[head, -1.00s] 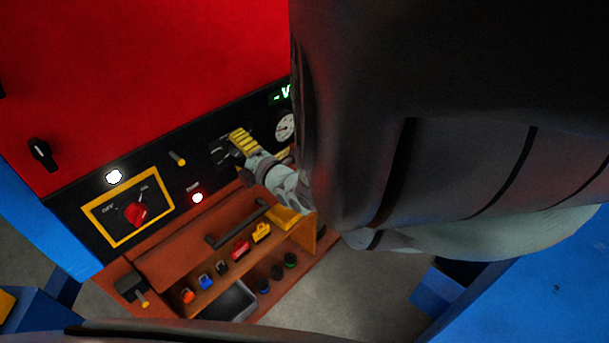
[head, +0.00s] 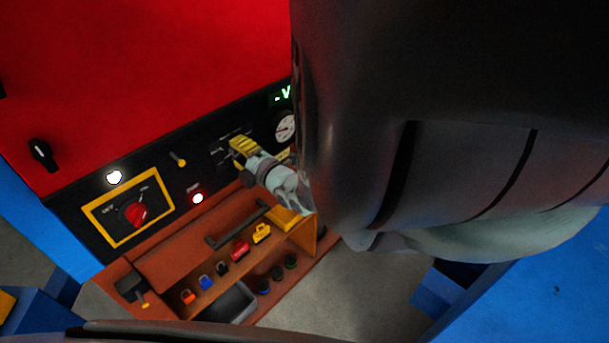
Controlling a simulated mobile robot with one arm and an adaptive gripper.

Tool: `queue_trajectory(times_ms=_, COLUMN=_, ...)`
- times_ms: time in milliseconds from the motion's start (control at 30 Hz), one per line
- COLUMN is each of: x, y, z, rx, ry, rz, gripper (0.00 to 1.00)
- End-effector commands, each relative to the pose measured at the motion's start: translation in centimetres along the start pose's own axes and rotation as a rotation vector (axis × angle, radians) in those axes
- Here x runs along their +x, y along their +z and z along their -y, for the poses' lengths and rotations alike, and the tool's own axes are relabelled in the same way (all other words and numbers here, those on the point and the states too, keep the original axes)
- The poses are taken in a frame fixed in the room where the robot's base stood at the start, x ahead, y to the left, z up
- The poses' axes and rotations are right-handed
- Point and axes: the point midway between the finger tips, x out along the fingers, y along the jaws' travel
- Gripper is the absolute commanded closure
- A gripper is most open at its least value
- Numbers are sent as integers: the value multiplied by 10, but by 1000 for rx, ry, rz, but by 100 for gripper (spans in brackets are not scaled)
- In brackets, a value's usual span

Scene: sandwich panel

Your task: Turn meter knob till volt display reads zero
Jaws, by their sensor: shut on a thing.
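My gripper (head: 236,150), grey with yellow-banded fingers, is at the black control panel in the middle of the head view. It is shut on the meter knob, which the fingers hide; white markings show on the panel around them. The volt display (head: 282,96) is up and to the right, with a green "-V" showing. My arm covers its right side, and I cannot read a number on it. A round white dial gauge (head: 285,127) sits below the display, partly behind my arm.
Below, a brown rack (head: 160,262) holds several coloured padlocks. My arm fills the right side.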

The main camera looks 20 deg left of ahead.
Motion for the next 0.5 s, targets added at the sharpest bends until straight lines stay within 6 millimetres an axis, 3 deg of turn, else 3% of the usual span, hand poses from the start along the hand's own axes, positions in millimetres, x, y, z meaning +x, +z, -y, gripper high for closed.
queue_trajectory(times_ms=500, x=0, y=0, z=2, rx=304, ry=0, rz=-2, gripper=100)
